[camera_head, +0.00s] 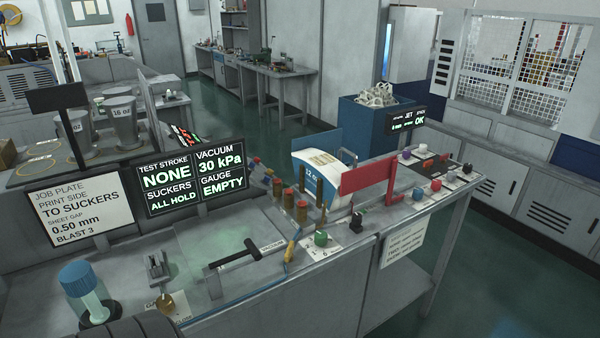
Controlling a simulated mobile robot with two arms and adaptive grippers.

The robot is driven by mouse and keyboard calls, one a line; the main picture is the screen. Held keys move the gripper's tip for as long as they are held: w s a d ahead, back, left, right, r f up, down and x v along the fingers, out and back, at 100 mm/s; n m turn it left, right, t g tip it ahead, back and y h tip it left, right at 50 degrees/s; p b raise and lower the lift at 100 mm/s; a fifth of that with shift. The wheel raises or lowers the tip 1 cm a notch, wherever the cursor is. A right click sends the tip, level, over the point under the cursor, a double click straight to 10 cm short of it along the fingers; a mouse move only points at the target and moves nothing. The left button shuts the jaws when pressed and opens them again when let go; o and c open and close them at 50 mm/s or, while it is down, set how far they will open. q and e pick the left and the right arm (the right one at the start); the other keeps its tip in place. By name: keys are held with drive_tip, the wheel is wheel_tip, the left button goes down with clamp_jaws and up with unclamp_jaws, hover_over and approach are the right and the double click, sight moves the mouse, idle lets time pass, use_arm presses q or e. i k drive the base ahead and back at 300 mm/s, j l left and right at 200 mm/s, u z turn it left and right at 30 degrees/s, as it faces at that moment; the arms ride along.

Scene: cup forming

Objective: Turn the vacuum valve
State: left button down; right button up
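A small label that seems to read VACUUM (272,246) lies on the grey bench, beside a black bar handle (236,258). I cannot tell for certain which part is the vacuum valve. The display (195,180) reads vacuum 30 kPa, suckers all hold, gauge empty and test stroke none.
A blue-capped clear jar (85,285) stands at the front left. A yellow-handled tool (292,245), brass posts (302,205) and a green knob (321,238) stand right of the handle. A red plate (368,178) rises beyond. Coloured knobs line the right end.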

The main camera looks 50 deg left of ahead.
sight(288, 256)
drive_tip(key=i+u, duration=0.15)
drive_tip(key=u, duration=0.3)
drive_tip(key=i+u, duration=0.15)
drive_tip(key=u, duration=0.3)
drive_tip(key=i+u, duration=0.1)
drive_tip(key=u, duration=0.35)
drive_tip(key=i+l+u, duration=0.1)
drive_tip(key=u, duration=0.35)
drive_tip(key=i+l+u, duration=0.2)
drive_tip(key=i+l, duration=0.15)
drive_tip(key=l, duration=0.3)
drive_tip(key=i+l+u, duration=0.1)
drive_tip(key=l, duration=0.2)
drive_tip(key=i+l+u, duration=0.1)
drive_tip(key=l, duration=0.25)
drive_tip(key=i, duration=0.1)
